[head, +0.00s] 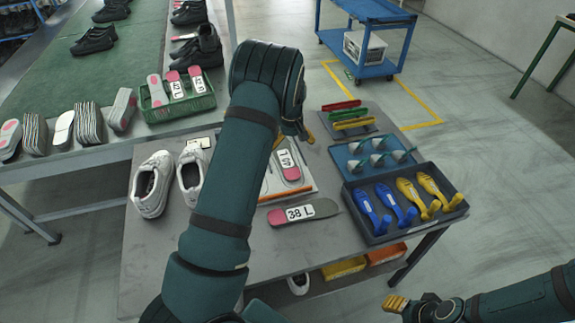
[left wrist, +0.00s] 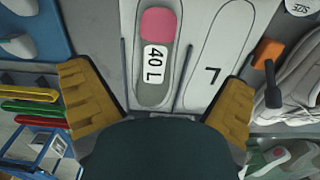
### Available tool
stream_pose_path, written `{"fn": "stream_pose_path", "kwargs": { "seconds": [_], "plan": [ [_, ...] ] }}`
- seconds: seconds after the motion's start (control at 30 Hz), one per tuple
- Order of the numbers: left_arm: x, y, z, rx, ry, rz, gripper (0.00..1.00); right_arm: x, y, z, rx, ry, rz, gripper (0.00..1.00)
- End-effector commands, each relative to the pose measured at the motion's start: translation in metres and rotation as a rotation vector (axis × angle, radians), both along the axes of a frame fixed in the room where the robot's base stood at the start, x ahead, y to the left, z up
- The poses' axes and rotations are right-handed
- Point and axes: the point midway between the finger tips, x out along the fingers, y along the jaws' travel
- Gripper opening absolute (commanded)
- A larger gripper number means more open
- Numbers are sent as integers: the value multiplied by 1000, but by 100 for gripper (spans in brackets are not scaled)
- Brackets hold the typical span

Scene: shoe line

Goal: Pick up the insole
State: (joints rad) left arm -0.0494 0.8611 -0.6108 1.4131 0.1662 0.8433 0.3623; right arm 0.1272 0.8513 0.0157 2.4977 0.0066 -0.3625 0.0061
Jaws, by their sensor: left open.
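A grey insole with a pink heel patch and a "40 L" label (left wrist: 154,65) lies on a white sheet (left wrist: 192,45) in the left wrist view. It also shows in the head view, partly behind my left arm (head: 288,160). My left gripper (left wrist: 160,105) is open, its yellow fingers spread either side of the insole's near end, with nothing between them. In the head view my left gripper (head: 301,133) is mostly hidden by its own wrist. Another grey insole labelled "38 L" (head: 320,209) lies on the table. My right gripper (head: 398,303) is at the bottom right, its opening unclear.
White shoes (head: 152,184) stand at the table's left. A dark tray (head: 378,238) of blue and yellow shoe trees and a blue tray (head: 347,163) are at the right. Colored strips (head: 342,106) lie at the back. A green basket (head: 200,103) of insoles stands on the green bench (head: 125,70).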

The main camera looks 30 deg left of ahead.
Motion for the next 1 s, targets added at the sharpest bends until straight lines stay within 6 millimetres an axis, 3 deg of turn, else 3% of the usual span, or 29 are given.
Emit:
{"fn": "stream_pose_path", "kwargs": {
  "seconds": [0.13, 0.4, 0.77, 1.0],
  "plan": [
    [1, 2, -15, 1, 7, 7, 100, -1, 0, -3, 0, 2, 1, 47],
    [1, 1, -65, 1, 5, 4, 100, -3, 0, -9, 1, 6, 4, 47],
    [1, 1, -90, 0, 4, 5, 100, -4, 1, -12, 2, 8, 6, 47],
    [3, -1, -123, 1, 5, 4, 100, -5, 1, -17, 2, 11, 9, 47]
  ]
}}
